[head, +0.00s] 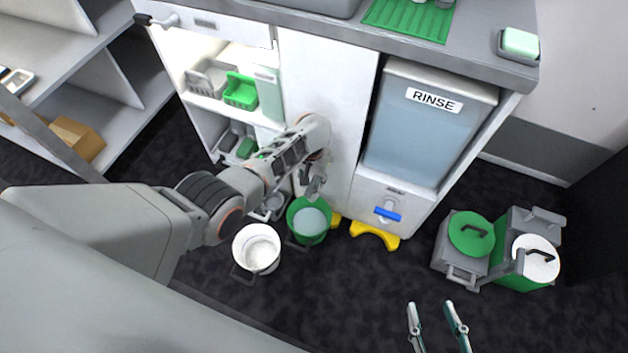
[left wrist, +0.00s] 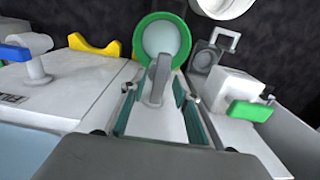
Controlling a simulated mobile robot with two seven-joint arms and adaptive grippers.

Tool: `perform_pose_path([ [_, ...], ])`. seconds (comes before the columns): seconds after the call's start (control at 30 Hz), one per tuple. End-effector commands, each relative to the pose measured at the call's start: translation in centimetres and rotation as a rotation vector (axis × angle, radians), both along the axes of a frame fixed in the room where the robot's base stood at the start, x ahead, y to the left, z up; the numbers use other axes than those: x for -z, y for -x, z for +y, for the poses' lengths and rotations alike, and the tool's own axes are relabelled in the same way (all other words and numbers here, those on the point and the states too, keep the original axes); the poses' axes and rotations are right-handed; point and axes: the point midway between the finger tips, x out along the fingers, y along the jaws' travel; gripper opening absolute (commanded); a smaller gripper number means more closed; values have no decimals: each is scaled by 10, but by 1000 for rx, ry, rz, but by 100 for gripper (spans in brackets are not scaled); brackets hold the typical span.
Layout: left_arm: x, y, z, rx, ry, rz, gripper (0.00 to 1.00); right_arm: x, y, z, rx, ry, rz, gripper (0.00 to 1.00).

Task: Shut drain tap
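A grey tap-like lever (left wrist: 157,82), which may be the drain tap, stands out from a white panel in the left wrist view. It points toward a green bucket (left wrist: 162,40) of pale liquid. My left gripper (left wrist: 156,92) is open, with one finger on either side of this grey piece and a gap showing at each side. In the head view my left gripper (head: 314,183) is just above the green bucket (head: 309,221), and the arm partly hides the tap area. My right gripper (head: 438,309) is open and empty above the floor at the bottom.
The rinse tank (head: 418,125) has a tap with a blue handle (head: 388,214). A green handle (left wrist: 250,111) sits on a white box beside my left gripper. A white bucket (head: 257,248) stands left of the green one. Lidded containers (head: 468,234) stand at right. Floor between is clear.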

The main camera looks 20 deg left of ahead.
Motion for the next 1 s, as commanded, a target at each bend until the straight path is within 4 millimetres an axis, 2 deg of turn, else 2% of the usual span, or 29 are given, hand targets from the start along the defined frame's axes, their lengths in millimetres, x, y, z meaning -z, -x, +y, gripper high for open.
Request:
perform_pose_path([
  [0.27,-1,-3,0,0,0,-5,31,-8,-5,2,5,-10,-15,40],
  [0.3,-1,-3,0,0,0,-5,28,-7,-4,1,6,-9,-13,40],
  [0.4,-1,-2,0,0,0,-5,2,-5,-3,0,6,-7,-8,40],
  [0.43,0,-2,0,0,0,-5,0,-4,-2,0,6,-7,-7,40],
  [0.77,0,-2,0,18,0,-3,0,-2,-1,-1,7,-2,-3,40],
  [1.0,-1,-2,0,125,1,-3,0,-2,-1,-3,6,7,-3,40],
])
